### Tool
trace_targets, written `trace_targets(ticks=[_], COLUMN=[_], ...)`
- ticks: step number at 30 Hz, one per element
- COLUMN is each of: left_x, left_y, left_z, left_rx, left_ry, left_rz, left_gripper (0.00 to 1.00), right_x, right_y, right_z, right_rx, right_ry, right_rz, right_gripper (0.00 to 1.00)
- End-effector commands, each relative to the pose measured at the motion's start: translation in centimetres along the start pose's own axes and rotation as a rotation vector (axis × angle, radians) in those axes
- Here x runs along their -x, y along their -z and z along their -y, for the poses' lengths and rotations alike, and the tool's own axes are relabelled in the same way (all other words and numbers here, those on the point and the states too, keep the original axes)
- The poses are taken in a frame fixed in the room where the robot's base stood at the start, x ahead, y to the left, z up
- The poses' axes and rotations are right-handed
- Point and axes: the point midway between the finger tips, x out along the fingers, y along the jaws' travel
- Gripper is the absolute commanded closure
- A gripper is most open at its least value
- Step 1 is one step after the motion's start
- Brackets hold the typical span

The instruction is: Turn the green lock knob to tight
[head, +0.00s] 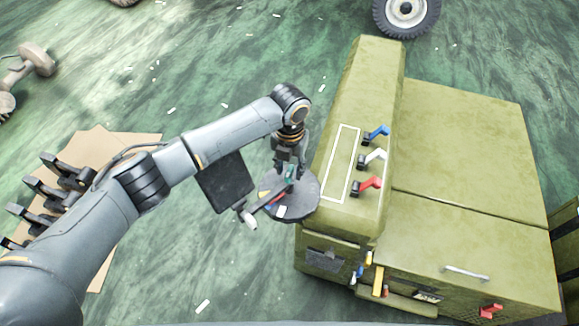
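A small green part (291,173), which looks like the green lock knob, sits on a dark round disc (301,205) left of the olive machine. My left gripper (290,170) points down over the disc, with its fingertips right at the green part. The fingers partly cover the green part, so its setting is not readable. I cannot tell whether the fingers are closed on it or just beside it. My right gripper is not in view.
The olive machine (455,140) fills the right side. Blue (378,131), white (374,156) and red (370,184) levers stand on its ridge. A lever with a pale knob (249,219) sticks out left of the disc. A wheel (407,12) lies at the top.

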Motion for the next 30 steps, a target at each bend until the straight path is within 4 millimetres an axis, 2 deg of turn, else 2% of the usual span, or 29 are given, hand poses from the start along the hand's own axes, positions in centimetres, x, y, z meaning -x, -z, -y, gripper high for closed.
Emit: trace_targets(ticks=[5,12,18,23,30], left_x=[2.7,7.9,10.8,11.7,11.8], left_y=[-0.1,-0.1,-0.1,-0.1,-0.1], left_z=[0.0,0.0,0.0,0.0,0.0], left_rx=[-0.001,-0.001,-0.001,-0.001,-0.001], left_ry=[0.0,0.0,0.0,0.0,0.0], left_rz=[0.005,0.006,0.004,0.003,0.002], left_gripper=[0.62,0.62,0.62,0.62,0.62], right_x=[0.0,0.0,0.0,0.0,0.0], right_y=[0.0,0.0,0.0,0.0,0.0], right_z=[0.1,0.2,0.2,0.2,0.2], right_rx=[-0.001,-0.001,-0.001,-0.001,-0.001], right_ry=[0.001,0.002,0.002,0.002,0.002], right_rz=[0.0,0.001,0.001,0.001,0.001], right_gripper=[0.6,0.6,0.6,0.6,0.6])
